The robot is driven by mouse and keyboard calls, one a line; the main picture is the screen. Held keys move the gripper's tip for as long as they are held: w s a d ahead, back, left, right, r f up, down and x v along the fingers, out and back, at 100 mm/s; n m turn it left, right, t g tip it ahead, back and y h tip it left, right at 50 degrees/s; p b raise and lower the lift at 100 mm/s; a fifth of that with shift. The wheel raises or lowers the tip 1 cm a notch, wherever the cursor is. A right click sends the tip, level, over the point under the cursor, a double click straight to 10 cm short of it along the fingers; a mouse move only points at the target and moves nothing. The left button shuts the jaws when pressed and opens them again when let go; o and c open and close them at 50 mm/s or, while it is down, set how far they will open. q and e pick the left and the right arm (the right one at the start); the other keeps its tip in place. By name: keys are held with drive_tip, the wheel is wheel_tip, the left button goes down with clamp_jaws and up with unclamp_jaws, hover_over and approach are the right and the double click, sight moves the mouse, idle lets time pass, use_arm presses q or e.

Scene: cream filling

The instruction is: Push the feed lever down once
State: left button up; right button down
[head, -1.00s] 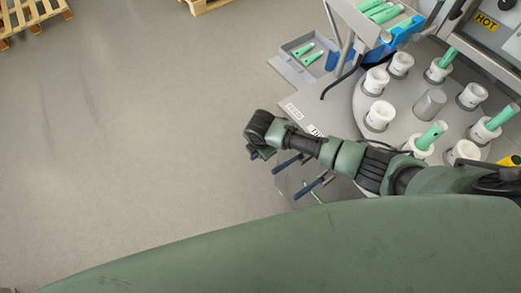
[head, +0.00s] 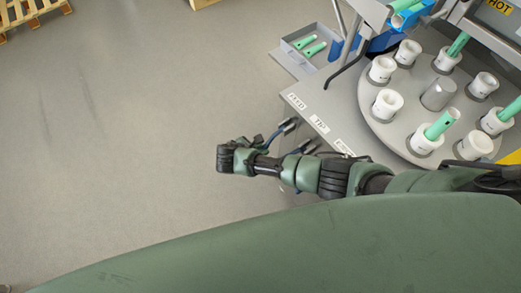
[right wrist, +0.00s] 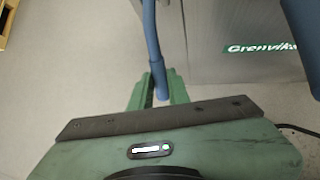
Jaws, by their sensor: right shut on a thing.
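The feed lever (head: 286,127), a blue-grey handle, sticks out from the machine's front below the label that reads FEED. My right gripper (head: 262,142) is at the outer end of this lever. In the right wrist view the lever (right wrist: 152,45) comes down from the top and its end sits between the two green fingers of the gripper (right wrist: 159,88), which is shut on it. A second similar lever (head: 308,148) is just to the right, partly hidden by my arm. My left gripper is out of view.
The machine top carries a round turntable (head: 374,118) with white cups, some holding green tubes. A grey tray (head: 288,46) with green pieces stands at its far left corner. Another blue-grey handle (right wrist: 304,30) is at right in the wrist view. The floor at left is clear.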

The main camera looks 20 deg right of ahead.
drive_tip(key=shift+s+f, duration=0.15)
drive_tip(key=shift+f, duration=0.05)
drive_tip(key=c, duration=1.6)
unclamp_jaws()
drive_tip(key=shift+o, duration=1.3)
drive_tip(key=shift+r, duration=0.1)
drive_tip(key=v, duration=0.7)
drive_tip(key=shift+a+r+p, duration=0.2)
drive_tip(key=shift+r+p, duration=0.15)
drive_tip(key=shift+p, duration=0.05)
